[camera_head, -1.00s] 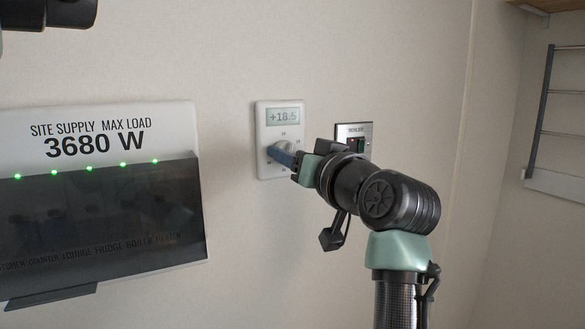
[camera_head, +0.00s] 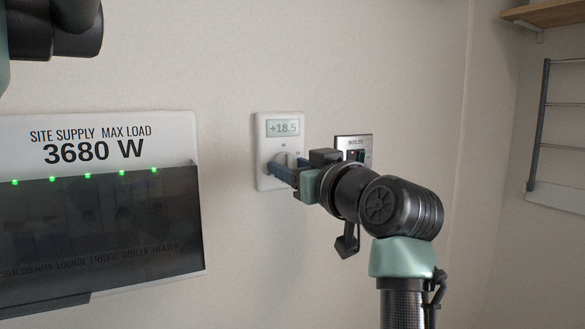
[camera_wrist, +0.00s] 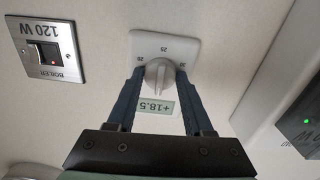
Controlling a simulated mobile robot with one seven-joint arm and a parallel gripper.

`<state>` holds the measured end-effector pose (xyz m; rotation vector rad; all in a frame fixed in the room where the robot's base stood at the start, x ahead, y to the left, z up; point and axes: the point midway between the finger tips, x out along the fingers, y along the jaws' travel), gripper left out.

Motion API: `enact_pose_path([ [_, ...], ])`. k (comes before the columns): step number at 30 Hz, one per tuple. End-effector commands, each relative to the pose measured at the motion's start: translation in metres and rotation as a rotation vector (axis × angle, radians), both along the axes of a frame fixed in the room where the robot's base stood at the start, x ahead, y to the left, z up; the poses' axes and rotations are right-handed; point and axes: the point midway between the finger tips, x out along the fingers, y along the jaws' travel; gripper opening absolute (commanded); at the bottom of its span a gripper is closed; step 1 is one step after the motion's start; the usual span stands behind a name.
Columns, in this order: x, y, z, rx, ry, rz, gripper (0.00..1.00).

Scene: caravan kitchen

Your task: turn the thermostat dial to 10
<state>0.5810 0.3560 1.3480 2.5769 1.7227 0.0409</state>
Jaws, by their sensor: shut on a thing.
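The white thermostat (camera_head: 265,178) is fixed to the wall in the head view, and its small display (camera_head: 283,127) reads +18.5. Its round dial (camera_wrist: 158,74) shows in the wrist view between the two blue fingers of my gripper (camera_wrist: 157,80), with the marks 20, 25 and 30 visible around it. In the head view my gripper (camera_head: 279,170) reaches the dial from the right and is shut on it. The fingers hide part of the dial and its lower marks there.
A boiler switch plate (camera_head: 366,141) is just right of the thermostat, close behind my wrist; it also shows in the wrist view (camera_wrist: 45,50). A sign reading 3680 W (camera_head: 100,135) with a dark panel and green lights stands left. A wall rack (camera_head: 545,120) is far right.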

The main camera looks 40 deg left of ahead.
Motion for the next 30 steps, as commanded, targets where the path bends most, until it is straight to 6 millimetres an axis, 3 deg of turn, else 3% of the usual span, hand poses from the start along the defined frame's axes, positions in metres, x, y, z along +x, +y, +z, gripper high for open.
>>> enact_pose_path([
  [2,0.000,0.000,0.001,0.000,-0.003,-0.001,0.00],
  [3,0.000,0.000,0.001,0.000,-0.002,-0.001,0.59],
  [7,0.000,0.000,0.001,0.000,-0.002,-0.001,0.82],
  [19,-0.003,-0.008,0.000,0.002,-0.001,-0.001,0.82],
  [30,-0.031,-0.078,-0.001,0.002,-0.003,-0.005,0.82],
])
